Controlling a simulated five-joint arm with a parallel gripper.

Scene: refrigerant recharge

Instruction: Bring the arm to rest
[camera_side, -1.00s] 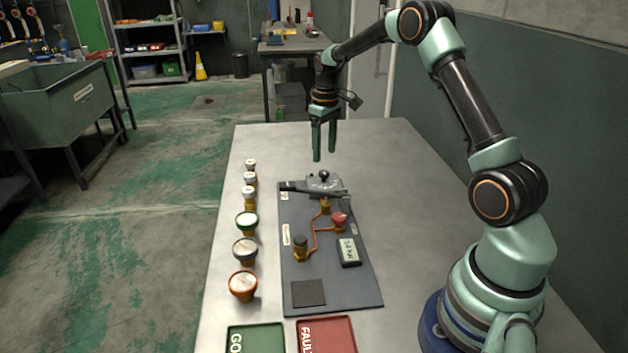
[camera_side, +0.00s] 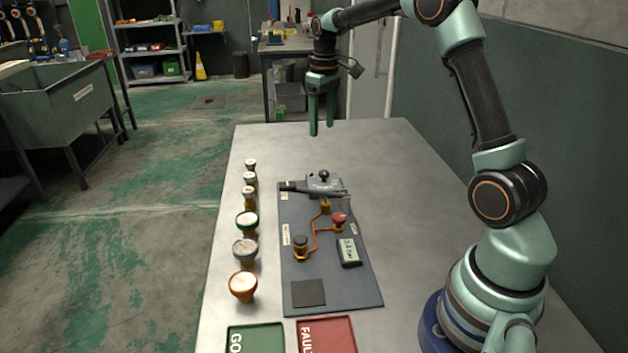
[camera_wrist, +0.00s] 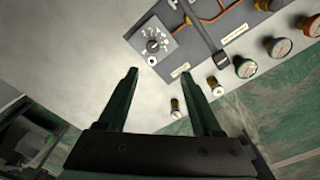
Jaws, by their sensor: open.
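My gripper (camera_side: 321,120) hangs fingers down above the far end of the table (camera_side: 378,150), clear of everything on it. Its two fingers are apart with nothing between them. In the wrist view my gripper (camera_wrist: 158,78) is also open and empty, with bare table between the fingers. The dark board (camera_side: 340,282) lies below and nearer the camera. It carries a grey block with a black knob (camera_side: 323,178), copper piping, a red knob (camera_side: 339,220) and a small display (camera_side: 348,251). A dark bar lies across the board's far end.
Several gauges stand in a row along the table's left side, including an orange-rimmed one (camera_side: 243,284) and a green-rimmed one (camera_side: 247,221). A green tray (camera_side: 257,338) and a red tray (camera_side: 327,335) lie at the near edge.

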